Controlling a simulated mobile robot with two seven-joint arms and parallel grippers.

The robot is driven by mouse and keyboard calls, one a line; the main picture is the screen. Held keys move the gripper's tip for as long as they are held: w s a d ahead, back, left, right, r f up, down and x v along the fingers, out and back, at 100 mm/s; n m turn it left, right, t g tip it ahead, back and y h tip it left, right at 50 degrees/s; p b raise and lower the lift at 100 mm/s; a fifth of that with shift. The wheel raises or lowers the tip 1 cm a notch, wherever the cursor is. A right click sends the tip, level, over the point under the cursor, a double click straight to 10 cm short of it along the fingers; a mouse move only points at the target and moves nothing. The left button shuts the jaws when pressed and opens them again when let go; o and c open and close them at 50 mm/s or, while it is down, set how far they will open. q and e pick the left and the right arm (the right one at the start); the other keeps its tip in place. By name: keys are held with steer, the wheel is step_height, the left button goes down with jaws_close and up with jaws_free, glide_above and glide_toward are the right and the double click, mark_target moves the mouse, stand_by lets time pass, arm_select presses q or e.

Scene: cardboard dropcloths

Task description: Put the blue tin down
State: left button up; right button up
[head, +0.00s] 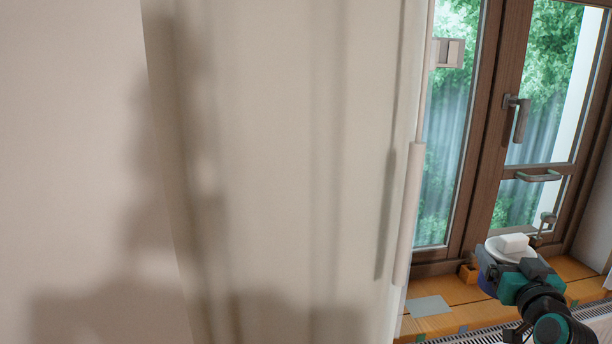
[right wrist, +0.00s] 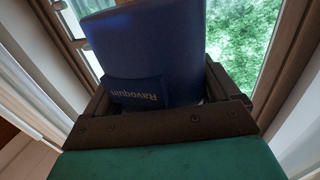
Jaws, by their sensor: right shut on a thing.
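The blue tin (right wrist: 150,45) fills the upper middle of the right wrist view, with the upside-down word "Ravoquin" on its lower part. My right gripper (right wrist: 158,92) is shut on it, one dark finger on each side. In the head view, my right gripper (head: 494,272) is at the lower right, above the wooden sill. Only a small dark blue patch of the tin (head: 486,286) shows there, beside the gripper. The tin's far end and any contact below it are hidden. My left gripper is not in view.
A white dish (head: 494,253) with a white block (head: 513,243) shows just behind the gripper. A small orange block (head: 468,274) and a grey sheet (head: 430,306) are on the wooden sill (head: 445,291). A tall pale panel (head: 300,150) fills the middle. A brown-framed window stands behind.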

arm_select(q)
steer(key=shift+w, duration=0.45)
arm_select(e)
steer(key=s+a+f+n+y, duration=0.1)
steer(key=s+a+f, duration=0.3)
steer(key=s+a, duration=1.1)
steer(key=a+y, duration=0.1)
steer(key=a, duration=0.3)
steer(key=shift+s+a+n+y, duration=0.2)
steer(key=shift+s+n+y, duration=0.15)
steer(key=shift+n+y, duration=0.05)
steer(key=shift+d, duration=0.1)
